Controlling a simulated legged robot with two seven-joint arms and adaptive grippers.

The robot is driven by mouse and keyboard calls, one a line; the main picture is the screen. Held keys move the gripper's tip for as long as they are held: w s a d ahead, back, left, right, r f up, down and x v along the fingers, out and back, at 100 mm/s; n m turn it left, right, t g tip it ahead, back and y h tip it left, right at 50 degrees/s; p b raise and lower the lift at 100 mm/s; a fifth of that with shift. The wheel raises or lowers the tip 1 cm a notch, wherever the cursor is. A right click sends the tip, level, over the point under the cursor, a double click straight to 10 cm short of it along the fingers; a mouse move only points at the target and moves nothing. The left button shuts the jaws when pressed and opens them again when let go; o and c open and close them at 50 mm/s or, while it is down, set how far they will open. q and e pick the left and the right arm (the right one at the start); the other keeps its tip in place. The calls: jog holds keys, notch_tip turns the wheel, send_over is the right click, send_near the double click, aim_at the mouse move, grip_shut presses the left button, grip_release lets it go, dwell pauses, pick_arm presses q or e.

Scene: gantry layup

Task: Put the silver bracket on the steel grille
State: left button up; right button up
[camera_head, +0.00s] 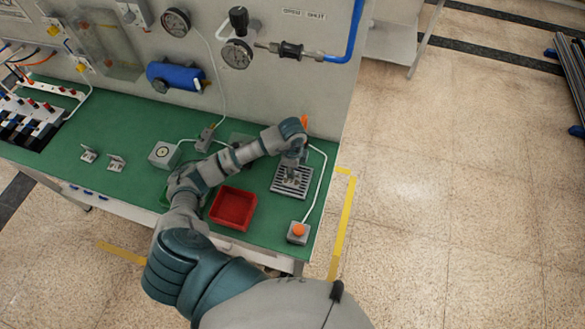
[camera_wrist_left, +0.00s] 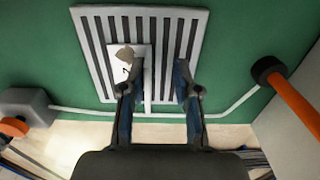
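The steel grille (camera_head: 280,190) lies on the right part of the green bench; in the left wrist view the grille (camera_wrist_left: 195,30) fills the upper middle, its dark slots running away from me. A small silver bracket (camera_wrist_left: 139,72) rests on the grille, left of its middle, with a thin upright edge and a tan patch. My left gripper (camera_head: 291,175) is over the grille. In the wrist view the left gripper (camera_wrist_left: 156,85) is open, its fingers apart; the left finger overlaps the bracket's near side and the right finger is clear of it. My right gripper is out of view.
Two other small brackets (camera_head: 116,163) stand on the bench at left, near a grey gauge box (camera_head: 164,154). A red tray (camera_head: 233,208) sits left of the grille. A grey box with an orange button (camera_head: 298,231) is at the front right. An orange-handled thing (camera_wrist_left: 290,100) stands beside the grille.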

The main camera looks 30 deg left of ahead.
pick_arm(q)
notch_tip(320, 180, up, 12)
dwell(0.4)
dwell(0.4)
